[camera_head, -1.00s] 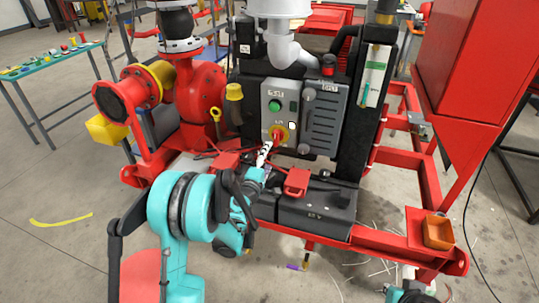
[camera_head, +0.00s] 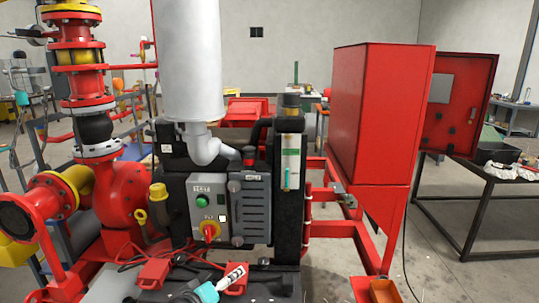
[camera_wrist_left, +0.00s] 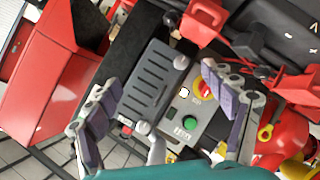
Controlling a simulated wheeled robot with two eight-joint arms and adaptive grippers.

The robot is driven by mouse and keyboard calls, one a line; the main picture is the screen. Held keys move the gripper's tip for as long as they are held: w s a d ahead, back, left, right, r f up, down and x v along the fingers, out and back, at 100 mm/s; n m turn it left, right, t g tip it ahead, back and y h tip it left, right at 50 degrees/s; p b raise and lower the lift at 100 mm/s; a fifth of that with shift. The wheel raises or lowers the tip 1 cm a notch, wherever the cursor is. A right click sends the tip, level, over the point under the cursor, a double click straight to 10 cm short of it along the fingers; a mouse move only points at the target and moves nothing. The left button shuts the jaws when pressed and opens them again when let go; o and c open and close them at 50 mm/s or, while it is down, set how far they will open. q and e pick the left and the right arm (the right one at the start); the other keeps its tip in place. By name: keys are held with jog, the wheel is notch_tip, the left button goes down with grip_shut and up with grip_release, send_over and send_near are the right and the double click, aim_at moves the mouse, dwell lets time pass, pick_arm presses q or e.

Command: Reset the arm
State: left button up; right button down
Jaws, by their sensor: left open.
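My left gripper shows at the bottom of the head view (camera_head: 233,276), in front of and below the grey control panel (camera_head: 208,213). In the left wrist view my left gripper (camera_wrist_left: 163,76) has its two fingers spread wide, with nothing between them touching either one. The panel carries a green button (camera_head: 202,201) and a red rotary knob on a yellow plate (camera_head: 209,230). The left wrist view also shows the knob (camera_wrist_left: 203,90) and the green button (camera_wrist_left: 189,123), beyond the fingers. My right gripper is in neither view.
A red cabinet (camera_head: 375,110) stands right of the panel. Red pump pipework (camera_head: 122,195) stands at left, and a white vertical pipe (camera_head: 188,60) rises above the panel. An orange tray (camera_head: 385,290) is low at right. A table (camera_head: 480,185) stands farther right, with bare floor before it.

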pick_arm(q)
jog(key=s+a+f+m+g+y, duration=0.1)
jog(key=s+a+f, duration=0.1)
jog(key=s, duration=0.5)
jog(key=s+a+f+m+g+y, duration=0.1)
jog(key=s+f+m+g+y, duration=0.1)
jog(key=s, duration=0.5)
jog(key=s+a+f+m+g+y, duration=0.1)
jog(key=s+a+f+m+g, duration=0.1)
jog(key=s, duration=0.5)
jog(key=shift+a+f, duration=0.3)
jog(key=shift+f, duration=0.1)
